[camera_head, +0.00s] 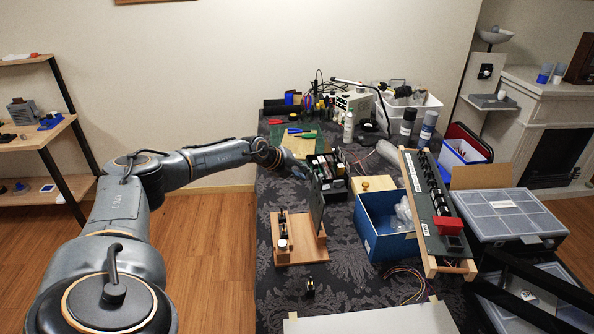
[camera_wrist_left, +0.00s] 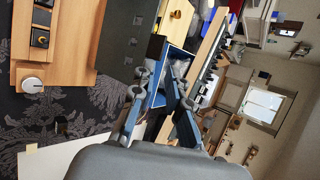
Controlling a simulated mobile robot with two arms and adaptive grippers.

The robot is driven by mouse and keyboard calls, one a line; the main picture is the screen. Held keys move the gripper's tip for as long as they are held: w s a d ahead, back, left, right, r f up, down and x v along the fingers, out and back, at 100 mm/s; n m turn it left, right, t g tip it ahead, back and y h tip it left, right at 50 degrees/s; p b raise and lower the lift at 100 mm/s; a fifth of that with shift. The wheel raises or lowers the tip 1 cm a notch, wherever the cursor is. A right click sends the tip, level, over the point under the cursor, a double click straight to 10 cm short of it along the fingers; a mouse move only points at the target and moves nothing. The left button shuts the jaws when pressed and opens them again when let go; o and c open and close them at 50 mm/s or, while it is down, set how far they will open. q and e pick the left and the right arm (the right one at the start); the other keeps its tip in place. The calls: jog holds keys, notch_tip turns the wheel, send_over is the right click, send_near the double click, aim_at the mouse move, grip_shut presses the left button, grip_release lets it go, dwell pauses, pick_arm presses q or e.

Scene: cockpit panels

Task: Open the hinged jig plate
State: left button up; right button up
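The jig is a light wooden base (camera_head: 297,247) on the dark patterned table, with small black fittings and a white-topped knob (camera_head: 282,245) at its left. Its dark grey plate (camera_head: 317,207) stands roughly upright on the base. In the left wrist view the base (camera_wrist_left: 62,60), knob (camera_wrist_left: 32,85) and plate (camera_wrist_left: 118,35) are at upper left. My left gripper (camera_head: 303,174) is just behind the plate's upper edge in the head view; contact cannot be told. In the wrist view its blue-padded fingers (camera_wrist_left: 155,80) are apart, with nothing visibly held. My right gripper is out of view.
A black organiser (camera_head: 328,172) stands close behind the plate. A blue bin (camera_head: 383,228) and a tilted panel with a red block (camera_head: 435,215) are to the right. A small black part (camera_head: 310,288) and a white sheet (camera_head: 375,319) lie in front.

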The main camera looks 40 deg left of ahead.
pick_arm(q)
jog(key=v, duration=0.2)
jog(key=shift+s+r, duration=0.25)
jog(key=shift+r, duration=0.05)
